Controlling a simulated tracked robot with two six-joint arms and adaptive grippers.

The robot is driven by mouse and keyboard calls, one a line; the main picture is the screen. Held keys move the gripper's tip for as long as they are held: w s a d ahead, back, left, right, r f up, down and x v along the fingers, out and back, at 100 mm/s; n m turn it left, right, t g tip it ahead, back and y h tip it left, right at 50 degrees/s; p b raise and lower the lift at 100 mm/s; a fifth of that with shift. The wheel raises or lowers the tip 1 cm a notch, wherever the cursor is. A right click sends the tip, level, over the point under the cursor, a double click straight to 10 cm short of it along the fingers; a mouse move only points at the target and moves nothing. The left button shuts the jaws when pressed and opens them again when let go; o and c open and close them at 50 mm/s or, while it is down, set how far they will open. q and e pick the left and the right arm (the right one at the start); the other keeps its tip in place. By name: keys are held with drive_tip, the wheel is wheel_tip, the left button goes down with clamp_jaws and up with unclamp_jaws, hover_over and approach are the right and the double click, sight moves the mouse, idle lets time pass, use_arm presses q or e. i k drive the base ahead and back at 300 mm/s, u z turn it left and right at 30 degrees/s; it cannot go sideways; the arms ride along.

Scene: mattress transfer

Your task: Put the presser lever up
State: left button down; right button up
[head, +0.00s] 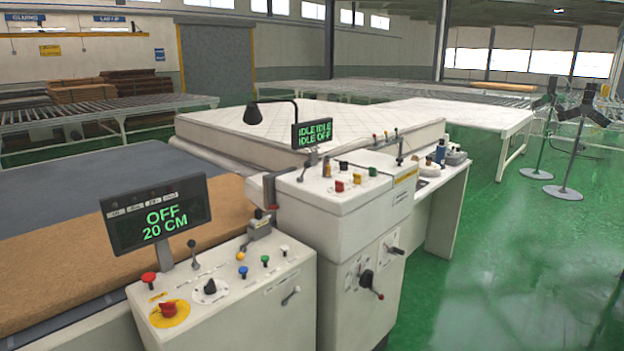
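Neither gripper shows in the head view. No label readable here names the presser lever, so I cannot tell which lever it is. The near white console (245,318) has an upright black-knobbed lever (193,255) on top and a small tilted metal lever (291,296) on its front. The middle white console (335,228) has a black rotary handle (368,282) with a red tip and a dark lever (395,248) on its front. A thin upright lever (400,152) stands at its back. The near display (157,215) reads "OFF 20 CM".
The middle display (312,132) reads "IDLE IDLE / IDLE OFF". A red emergency button (168,309) sits on the near console. A white mattress (335,116) lies behind the consoles. Two stands (563,192) (537,175) are at right. Green floor (520,270) is clear at front right.

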sight(307, 165)
drive_tip(key=z, duration=0.4)
drive_tip(key=i, duration=1.1)
drive_tip(key=z, duration=0.35)
